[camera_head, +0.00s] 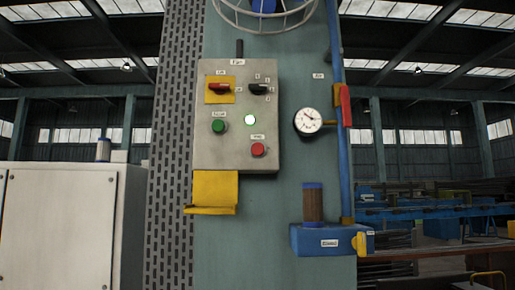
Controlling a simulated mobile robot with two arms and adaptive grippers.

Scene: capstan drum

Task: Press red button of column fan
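The control box (211,149) of the fan is a beige panel mounted on the teal column (300,90). The red button (258,150) sits at its lower right under a small label. A green button (219,127) is to its upper left, and a lit whitish-green lamp (250,120) is above it. A red rotary switch (219,89) on a yellow plate and a black rotary switch (258,88) are in the top row. Part of the fan cage (264,16) shows at the top. Neither of my grippers is in view.
A yellow bracket (214,187) juts out below the box. A gauge (308,122), a blue pipe with red lever (346,106) and a blue unit (328,240) are at the right. A white cabinet (60,225) stands at the left. The space before the panel looks clear.

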